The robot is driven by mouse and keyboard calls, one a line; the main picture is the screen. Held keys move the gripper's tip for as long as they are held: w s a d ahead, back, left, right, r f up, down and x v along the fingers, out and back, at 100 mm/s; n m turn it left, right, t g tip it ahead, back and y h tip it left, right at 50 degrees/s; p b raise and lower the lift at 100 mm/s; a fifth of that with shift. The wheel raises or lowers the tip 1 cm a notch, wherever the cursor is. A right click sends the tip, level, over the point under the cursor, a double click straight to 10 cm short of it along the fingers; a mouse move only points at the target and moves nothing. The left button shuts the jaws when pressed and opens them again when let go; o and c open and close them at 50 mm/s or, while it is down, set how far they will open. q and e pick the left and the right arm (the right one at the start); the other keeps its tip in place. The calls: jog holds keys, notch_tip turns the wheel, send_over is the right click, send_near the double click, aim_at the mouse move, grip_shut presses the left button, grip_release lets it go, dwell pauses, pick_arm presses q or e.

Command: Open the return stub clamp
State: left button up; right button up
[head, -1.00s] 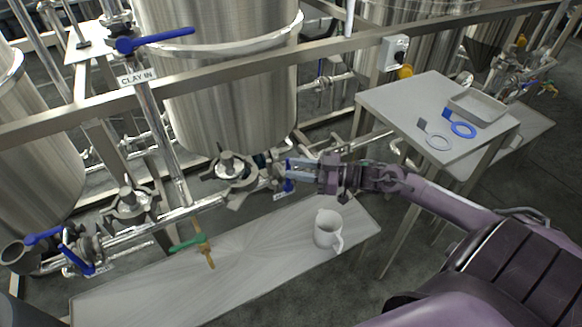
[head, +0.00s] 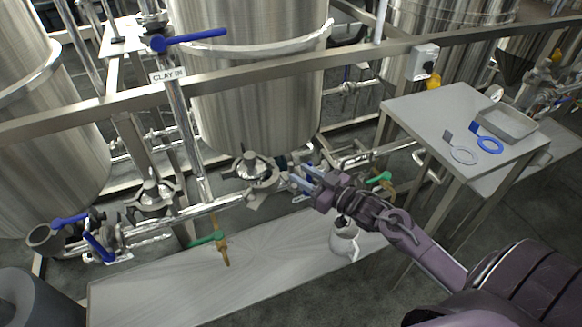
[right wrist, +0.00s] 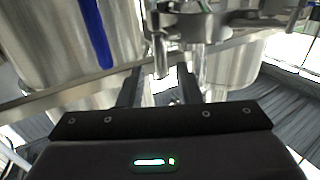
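My right gripper (head: 305,179) reaches in from the right at the pipe run below the middle tank. Its fingers are apart, with no object visibly held. In the right wrist view the open fingers (right wrist: 160,88) point at metal clamp hardware (right wrist: 205,28), with a rod-like part hanging near the gap between them; contact cannot be told. A winged metal clamp (head: 255,172) sits on the pipe just left of the gripper, and a similar one (head: 150,194) further left. Which is the return stub clamp cannot be told; the gripper hides part of the pipe. My left gripper is not in view.
Green-handled valves (head: 206,239) hang from the pipe. A side table (head: 430,110) with blue and grey rings and a tray stands right. A rail (head: 270,82) crosses above.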

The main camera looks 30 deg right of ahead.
aim_at(290, 169)
jog(key=shift+x, duration=2.3)
jog(key=shift+a, duration=0.1)
grip_shut()
